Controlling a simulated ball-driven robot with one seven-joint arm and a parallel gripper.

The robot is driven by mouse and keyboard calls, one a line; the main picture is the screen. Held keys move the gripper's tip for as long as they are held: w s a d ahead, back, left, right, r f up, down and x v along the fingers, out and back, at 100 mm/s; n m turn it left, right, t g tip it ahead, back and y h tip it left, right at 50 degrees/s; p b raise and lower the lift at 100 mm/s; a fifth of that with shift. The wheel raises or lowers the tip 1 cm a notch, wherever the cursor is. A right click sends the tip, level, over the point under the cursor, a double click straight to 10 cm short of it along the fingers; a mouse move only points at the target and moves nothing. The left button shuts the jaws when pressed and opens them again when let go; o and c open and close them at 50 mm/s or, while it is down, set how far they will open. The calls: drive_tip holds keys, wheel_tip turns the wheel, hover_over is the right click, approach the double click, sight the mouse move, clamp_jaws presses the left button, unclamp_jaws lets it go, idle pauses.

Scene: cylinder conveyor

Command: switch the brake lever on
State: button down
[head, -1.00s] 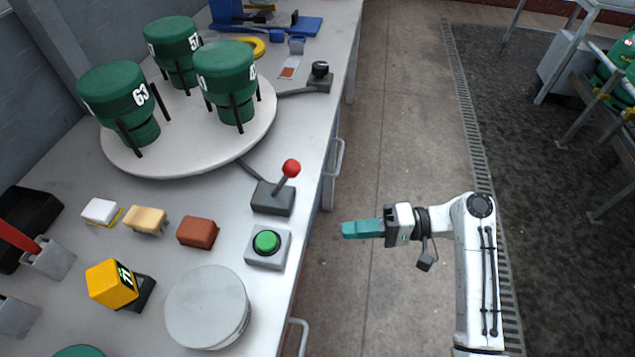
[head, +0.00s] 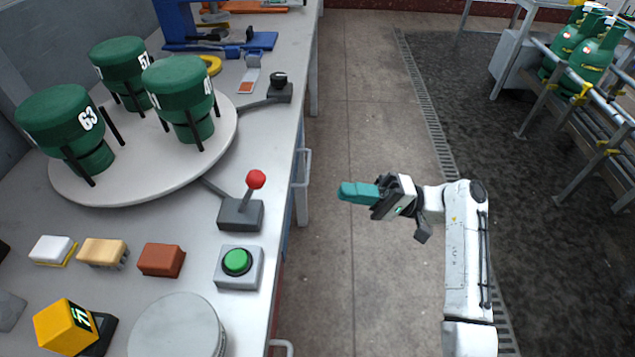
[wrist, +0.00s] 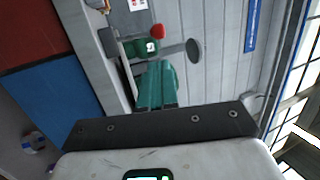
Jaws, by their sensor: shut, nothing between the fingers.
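A lever with a red ball knob (head: 256,180) on a dark grey base (head: 240,214) stands near the table's right edge, its stick leaning slightly right. A second lever with a black knob (head: 279,78) stands farther back; the frames do not label which is the brake lever. My gripper (head: 342,192), with teal fingers, is shut and empty. It is over the floor, right of the red-knobbed lever and apart from it, pointing left towards the table. In the wrist view the red knob (wrist: 157,31) shows beyond my fingertips (wrist: 154,68).
A white turntable (head: 75,188) carries green numbered cylinders (head: 185,95) left of the lever. A green button box (head: 238,264) sits just in front of it. Blocks, including a red-brown one (head: 161,260), lie to the left. The aisle right of the table is clear.

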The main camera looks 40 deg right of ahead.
drive_tip(key=p, duration=0.3)
approach(249, 196)
wheel_tip(249, 196, up, 6)
drive_tip(key=w+a, duration=0.2)
drive_tip(key=shift+a+f, duration=0.2)
drive_tip(key=shift+w, duration=0.1)
